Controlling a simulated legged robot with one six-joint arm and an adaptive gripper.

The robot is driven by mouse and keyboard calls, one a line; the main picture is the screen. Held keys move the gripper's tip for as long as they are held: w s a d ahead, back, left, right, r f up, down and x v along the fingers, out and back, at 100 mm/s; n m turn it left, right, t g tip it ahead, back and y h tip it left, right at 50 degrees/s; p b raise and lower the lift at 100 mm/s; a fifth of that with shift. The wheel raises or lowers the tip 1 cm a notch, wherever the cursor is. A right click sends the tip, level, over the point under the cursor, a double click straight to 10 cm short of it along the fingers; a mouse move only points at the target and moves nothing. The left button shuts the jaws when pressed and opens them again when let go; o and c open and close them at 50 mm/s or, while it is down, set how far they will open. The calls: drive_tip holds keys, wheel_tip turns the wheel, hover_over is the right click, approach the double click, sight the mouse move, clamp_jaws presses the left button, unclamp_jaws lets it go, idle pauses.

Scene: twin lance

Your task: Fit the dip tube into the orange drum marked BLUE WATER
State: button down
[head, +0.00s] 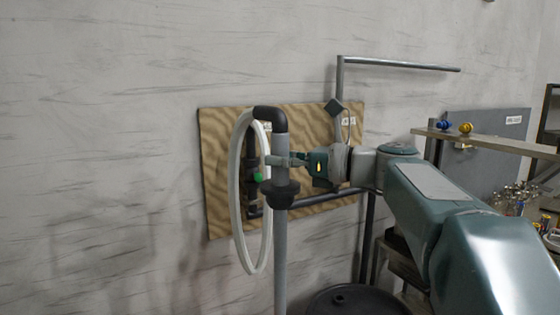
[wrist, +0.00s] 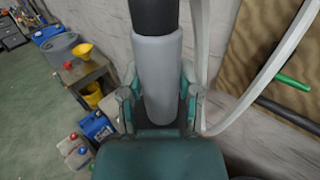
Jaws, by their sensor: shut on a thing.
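The dip tube (head: 281,230) is a grey upright pipe with a black elbow at its top, a black collar partway down and a pale looped hose. My gripper (head: 287,161) is shut on the tube between the elbow and the collar. In the wrist view the grey tube (wrist: 161,75) stands between the two fingers of my gripper (wrist: 160,105), with black above it. The tube's lower end runs out of the head view. No orange drum and no BLUE WATER marking can be made out in either view.
A black drum top (head: 358,302) shows at the bottom. A wooden board (head: 222,190) with dark pipework is on the wall behind the tube. The wrist view shows a grey drum (wrist: 60,48), yellow funnel (wrist: 84,51), blue can (wrist: 95,124) and open floor (wrist: 30,130).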

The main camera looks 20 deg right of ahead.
sight(283, 234)
drive_tip(key=a, duration=0.3)
drive_tip(key=shift+r, duration=0.15)
drive_tip(key=shift+d, duration=0.95)
drive_tip(key=shift+d+f, duration=0.1)
drive_tip(key=shift+f, duration=0.2)
drive_tip(key=f, duration=0.1)
drive_tip(key=a+f, duration=0.1)
drive_tip(key=f, duration=0.2)
drive_tip(key=shift+a, duration=0.3)
drive_tip(key=f, duration=1)
drive_tip(key=shift+d, duration=0.35)
wheel_tip(283, 234, down, 43)
drive_tip(key=shift+r, duration=0.15)
idle(1.2)
idle(1.1)
